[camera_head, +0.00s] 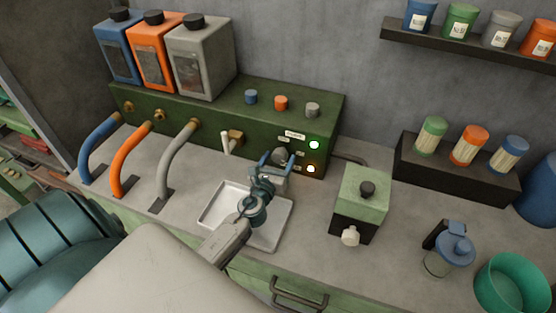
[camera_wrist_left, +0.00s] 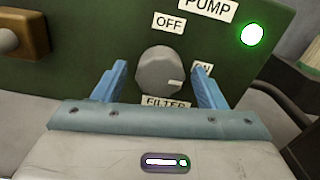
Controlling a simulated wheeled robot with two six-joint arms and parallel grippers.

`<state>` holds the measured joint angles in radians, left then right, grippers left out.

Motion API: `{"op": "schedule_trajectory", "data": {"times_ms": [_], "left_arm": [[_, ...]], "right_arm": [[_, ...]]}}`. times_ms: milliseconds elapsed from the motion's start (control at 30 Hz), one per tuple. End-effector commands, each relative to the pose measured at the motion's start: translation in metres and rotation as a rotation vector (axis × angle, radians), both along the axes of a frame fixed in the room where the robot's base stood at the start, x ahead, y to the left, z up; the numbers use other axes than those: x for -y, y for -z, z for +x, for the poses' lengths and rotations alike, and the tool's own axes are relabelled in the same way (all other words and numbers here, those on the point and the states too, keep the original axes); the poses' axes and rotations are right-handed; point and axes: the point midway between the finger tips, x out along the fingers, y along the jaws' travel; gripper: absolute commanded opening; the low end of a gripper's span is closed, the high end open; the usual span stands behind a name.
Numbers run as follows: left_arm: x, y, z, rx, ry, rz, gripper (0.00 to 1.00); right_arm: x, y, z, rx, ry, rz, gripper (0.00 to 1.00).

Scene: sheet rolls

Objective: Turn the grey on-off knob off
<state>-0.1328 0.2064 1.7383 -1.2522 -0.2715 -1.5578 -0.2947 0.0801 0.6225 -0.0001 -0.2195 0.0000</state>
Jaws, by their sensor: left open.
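The grey on-off knob (camera_wrist_left: 158,70) is round and sits on the front of the green machine (camera_wrist_left: 75,50). It also shows in the head view (camera_head: 280,154), partly behind my gripper. Its pale mark is at its right, slightly low side, towards the partly covered ON label (camera_wrist_left: 203,67). The OFF label (camera_wrist_left: 168,22) is above the knob. My left gripper (camera_wrist_left: 163,82) is open, with one blue finger on each side of the knob; I see gaps between fingers and knob. It also shows in the head view (camera_head: 278,161). My right gripper is not in view.
A white tray (camera_head: 215,196) lies under my left arm. A lever (camera_head: 226,143) is left of the knob; a green-topped box (camera_head: 362,192) is right.

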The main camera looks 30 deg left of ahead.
Motion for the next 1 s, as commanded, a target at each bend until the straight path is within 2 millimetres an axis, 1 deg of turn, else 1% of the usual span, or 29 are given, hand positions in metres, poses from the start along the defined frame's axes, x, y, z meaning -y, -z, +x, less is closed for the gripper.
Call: {"op": "schedule_trajectory", "data": {"times_ms": [67,100,167,200,267,300,500,667,867,1000], "left_arm": [[0.000,0.000,0.000,0.000,0.000,0.000,0.63],[0.000,0.000,0.000,0.000,0.000,0.000,0.55],[0.000,0.000,0.000,0.000,0.000,0.000,0.43],[0.000,0.000,0.000,0.000,0.000,0.000,0.36],[0.000,0.000,0.000,0.000,0.000,0.000,0.24],[0.000,0.000,0.000,0.000,0.000,0.000,0.20],[0.000,0.000,0.000,0.003,0.000,-0.011,0.20],[0.000,0.000,0.000,0.015,0.000,-0.057,0.20],[0.000,0.001,0.000,0.044,-0.001,-0.179,0.20],[0.000,0.001,0.000,0.073,-0.001,-0.300,0.20]], "right_arm": [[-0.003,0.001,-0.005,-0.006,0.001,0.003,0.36],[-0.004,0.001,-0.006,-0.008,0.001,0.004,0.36],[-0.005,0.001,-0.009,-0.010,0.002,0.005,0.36],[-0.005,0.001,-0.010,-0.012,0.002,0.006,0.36],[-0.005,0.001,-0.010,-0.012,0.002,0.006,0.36],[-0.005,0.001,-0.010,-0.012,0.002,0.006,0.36],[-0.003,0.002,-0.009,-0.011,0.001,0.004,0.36],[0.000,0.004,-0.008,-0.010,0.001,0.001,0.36],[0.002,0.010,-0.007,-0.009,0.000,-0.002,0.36],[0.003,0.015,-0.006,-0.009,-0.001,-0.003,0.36]]}}
